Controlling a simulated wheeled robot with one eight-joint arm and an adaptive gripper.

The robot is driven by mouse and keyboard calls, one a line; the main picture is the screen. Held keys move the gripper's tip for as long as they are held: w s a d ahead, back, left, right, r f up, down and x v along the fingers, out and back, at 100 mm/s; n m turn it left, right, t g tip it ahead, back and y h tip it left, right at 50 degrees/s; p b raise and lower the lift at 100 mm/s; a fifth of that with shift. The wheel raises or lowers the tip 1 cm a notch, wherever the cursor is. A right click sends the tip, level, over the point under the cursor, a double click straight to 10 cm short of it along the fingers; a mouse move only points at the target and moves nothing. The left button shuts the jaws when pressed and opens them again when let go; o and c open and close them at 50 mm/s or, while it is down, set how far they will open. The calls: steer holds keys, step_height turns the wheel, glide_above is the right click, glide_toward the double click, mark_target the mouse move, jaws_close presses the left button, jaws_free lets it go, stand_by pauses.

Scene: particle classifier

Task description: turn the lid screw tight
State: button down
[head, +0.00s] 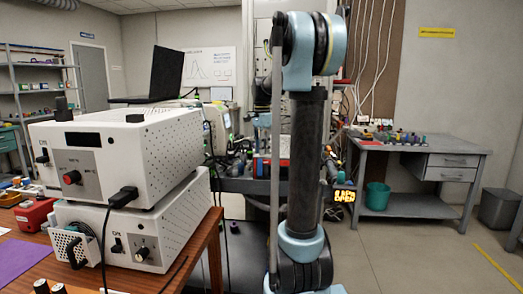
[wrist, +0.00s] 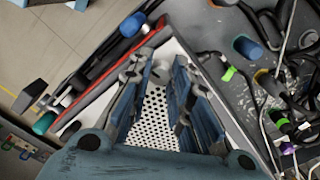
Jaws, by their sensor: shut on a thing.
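In the wrist view, my gripper (wrist: 166,66) points down over a white perforated panel (wrist: 154,112), the lid of a box with a red-edged side. Its two blue-grey fingers stand either side of the panel's middle, with the tips at the far end. The fingertips are shut on the lid screw, which is small and mostly hidden between them. I cannot tell how far the screw is turned in. In the head view, my arm's dark column and blue joints fill the middle, and my gripper and the lid do not show.
Cables and coloured-handled tools (wrist: 245,48) crowd the grey bench right of the box in the wrist view. Black cylindrical parts (wrist: 108,45) lie along its left side. In the head view, stacked white instruments (head: 130,150) stand on a wooden table at left; open floor lies at right.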

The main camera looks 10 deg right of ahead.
steer(key=shift+w, duration=0.15)
steer(key=c, duration=1.4)
jaws_free()
steer(key=shift+c, duration=0.2)
steer(key=shift+r, duration=0.1)
step_height(320, 180, up, 12)
steer(key=shift+w, duration=0.15)
steer(key=shift+f, duration=0.2)
